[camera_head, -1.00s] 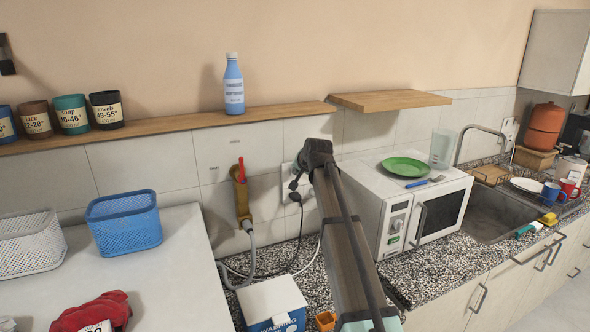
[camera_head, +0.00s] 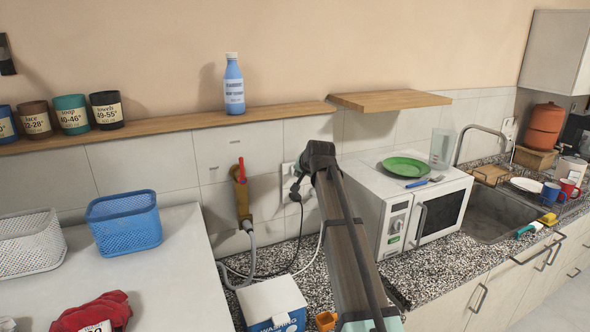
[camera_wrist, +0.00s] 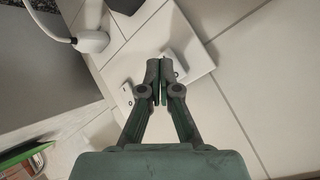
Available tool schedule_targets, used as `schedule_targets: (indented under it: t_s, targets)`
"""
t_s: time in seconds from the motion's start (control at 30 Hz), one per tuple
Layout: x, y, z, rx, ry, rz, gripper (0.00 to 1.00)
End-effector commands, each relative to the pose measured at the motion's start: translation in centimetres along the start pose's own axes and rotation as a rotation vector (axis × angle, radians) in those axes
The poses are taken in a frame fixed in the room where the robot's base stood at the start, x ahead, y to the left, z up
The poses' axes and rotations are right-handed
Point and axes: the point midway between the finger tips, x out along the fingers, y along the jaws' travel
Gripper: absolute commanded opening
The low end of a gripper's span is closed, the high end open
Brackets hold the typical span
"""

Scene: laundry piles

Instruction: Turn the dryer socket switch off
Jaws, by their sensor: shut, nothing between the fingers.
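The wall socket plate (camera_head: 288,168) shows in the head view as a pale panel left of my gripper (camera_head: 318,156), with a dark plug and cord (camera_head: 296,190) at it. My gripper and arm cover part of the plate. A second small white fitting (camera_wrist: 126,97) lies left of the fingers. The switch position is unclear.
The microwave (camera_head: 405,215) stands right of my arm. A yellow tap fitting with a red handle (camera_head: 242,195) is to the left. A wooden shelf (camera_head: 180,124) runs above. A white plug with a cable (camera_wrist: 92,41) is at the wrist view's upper left.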

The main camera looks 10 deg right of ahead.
Motion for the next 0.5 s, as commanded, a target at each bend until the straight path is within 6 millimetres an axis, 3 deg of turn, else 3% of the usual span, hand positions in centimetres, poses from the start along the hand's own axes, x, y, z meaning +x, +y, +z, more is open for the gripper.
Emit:
schedule_targets:
  t_s: [0.27, 0.5]
  targets:
    - [-0.3, 0.2, 0.2, 0.000, 0.000, 0.000, 0.00]
    - [-1.7, 1.2, 1.3, 0.001, 0.000, 0.000, 0.00]
